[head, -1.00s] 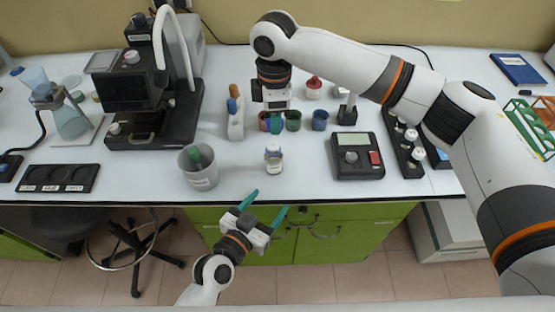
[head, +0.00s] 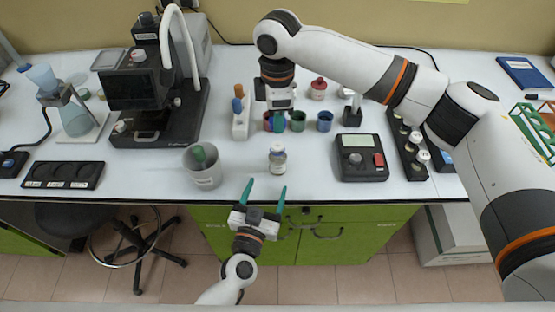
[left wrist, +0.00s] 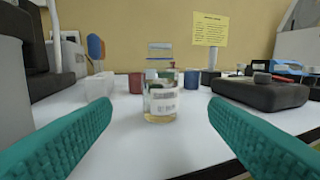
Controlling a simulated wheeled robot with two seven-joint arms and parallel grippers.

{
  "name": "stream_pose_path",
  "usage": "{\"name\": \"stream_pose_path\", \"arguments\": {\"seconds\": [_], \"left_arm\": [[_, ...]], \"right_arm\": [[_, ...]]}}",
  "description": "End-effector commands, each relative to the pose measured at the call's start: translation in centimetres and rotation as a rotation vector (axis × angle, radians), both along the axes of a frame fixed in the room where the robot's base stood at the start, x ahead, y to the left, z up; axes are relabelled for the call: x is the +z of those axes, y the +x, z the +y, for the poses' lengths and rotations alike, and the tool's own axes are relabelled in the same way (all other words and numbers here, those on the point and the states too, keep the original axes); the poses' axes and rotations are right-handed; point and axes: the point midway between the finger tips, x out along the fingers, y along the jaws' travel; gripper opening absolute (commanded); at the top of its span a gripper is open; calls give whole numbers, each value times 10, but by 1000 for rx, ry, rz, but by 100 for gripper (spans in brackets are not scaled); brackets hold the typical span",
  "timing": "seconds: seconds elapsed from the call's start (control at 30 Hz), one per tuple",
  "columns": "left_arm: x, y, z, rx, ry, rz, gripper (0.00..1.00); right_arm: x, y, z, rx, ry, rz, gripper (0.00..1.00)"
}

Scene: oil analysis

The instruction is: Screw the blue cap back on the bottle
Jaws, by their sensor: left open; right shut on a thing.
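The small glass bottle (head: 277,160) with a white label stands upright near the front edge of the table. In the left wrist view the bottle (left wrist: 160,102) is centred beyond my fingertips, with no blue cap visible on it. My left gripper (head: 267,190) is open and empty, in front of the table edge and pointing at the bottle. Its teal fingers (left wrist: 160,125) are wide apart, short of the bottle. My right gripper (head: 279,114) points down behind the bottle, among the coloured cups. It is shut on a small blue thing, seemingly the blue cap (head: 279,124), mostly hidden.
A grey bin (head: 203,170) stands left of the bottle. Red (head: 268,120), green (head: 297,121) and blue (head: 325,121) cups stand behind it. A black meter (head: 361,158) is to the right, and a dark microscope-like device (head: 140,90) at the left. The table around the bottle is clear.

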Motion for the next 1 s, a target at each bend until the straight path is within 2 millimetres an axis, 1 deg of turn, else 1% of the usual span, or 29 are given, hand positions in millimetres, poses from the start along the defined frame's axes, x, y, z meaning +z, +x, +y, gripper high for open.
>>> {"name": "stream_pose_path", "arguments": {"seconds": [0.17, 0.4, 0.5, 0.6, 0.7, 0.8, 1.0], "left_arm": [[2, 28, -8, -1, -2, -3, 69], [1, 72, -21, -1, 0, -3, 69], [1, 87, -25, -2, 1, -2, 69], [1, 98, -28, -2, 1, -1, 69], [1, 105, -30, -2, 0, -1, 69], [0, 108, -31, -1, 1, 0, 69], [1, 109, -31, -1, 0, 0, 69]], "right_arm": [[0, 0, 0, 0, 0, 0, 13], [0, 0, 0, 0, 0, 0, 13], [0, 0, 0, 0, 0, 0, 13], [0, 0, 0, 0, 0, 0, 13], [0, 0, 0, 0, 0, 0, 13], [0, 0, 0, 0, 0, 0, 13], [0, 0, 0, 0, 0, 0, 13]]}}
